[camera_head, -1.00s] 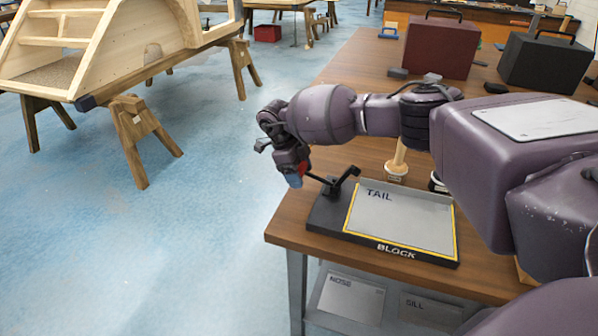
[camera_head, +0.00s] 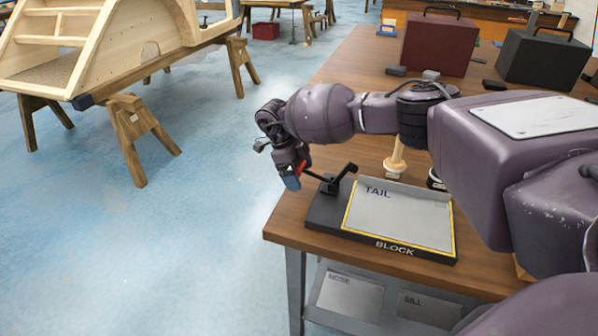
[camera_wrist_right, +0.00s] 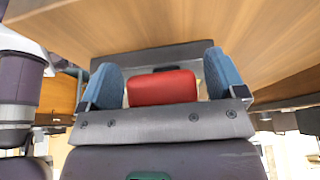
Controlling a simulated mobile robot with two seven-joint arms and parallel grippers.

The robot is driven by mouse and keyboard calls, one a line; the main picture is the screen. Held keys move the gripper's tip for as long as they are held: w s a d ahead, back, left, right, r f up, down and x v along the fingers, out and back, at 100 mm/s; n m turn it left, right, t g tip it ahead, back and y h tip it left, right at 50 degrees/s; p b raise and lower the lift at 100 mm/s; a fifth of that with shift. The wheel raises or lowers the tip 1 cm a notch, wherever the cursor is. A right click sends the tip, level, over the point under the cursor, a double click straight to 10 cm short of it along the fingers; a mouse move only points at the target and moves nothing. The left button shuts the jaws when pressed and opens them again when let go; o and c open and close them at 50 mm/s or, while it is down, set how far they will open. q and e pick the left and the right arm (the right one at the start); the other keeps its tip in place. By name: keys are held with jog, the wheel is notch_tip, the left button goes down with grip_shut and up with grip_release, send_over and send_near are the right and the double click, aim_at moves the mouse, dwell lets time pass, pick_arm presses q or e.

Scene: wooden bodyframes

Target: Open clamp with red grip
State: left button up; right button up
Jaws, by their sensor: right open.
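The black clamp (camera_head: 334,181) stands at the left end of the dark block (camera_head: 322,213), by the tray panel marked TAIL. Its handle reaches out left past the table edge and ends in a red grip (camera_head: 301,168). My right gripper (camera_head: 291,181) is at that end of the handle, with a blue fingertip showing. In the right wrist view the red grip (camera_wrist_right: 162,88) lies between the two blue fingers of my open right gripper (camera_wrist_right: 165,76), with a gap on each side. The clamp's jaw is hard to make out. My left gripper is not in view.
The wooden table (camera_head: 345,80) carries a dark red case (camera_head: 437,42), a black case (camera_head: 543,62) and a wooden-handled tool (camera_head: 398,154) behind my right arm. Panels lie on the lower shelf. A wooden frame on trestles (camera_head: 140,128) stands left, with open blue floor between.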

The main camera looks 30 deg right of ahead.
jog(key=shift+r, duration=0.1)
jog(key=v, duration=1)
jog(key=shift+r, duration=0.3)
jog(key=shift+a+f, duration=0.1)
jog(key=shift+a, duration=0.1)
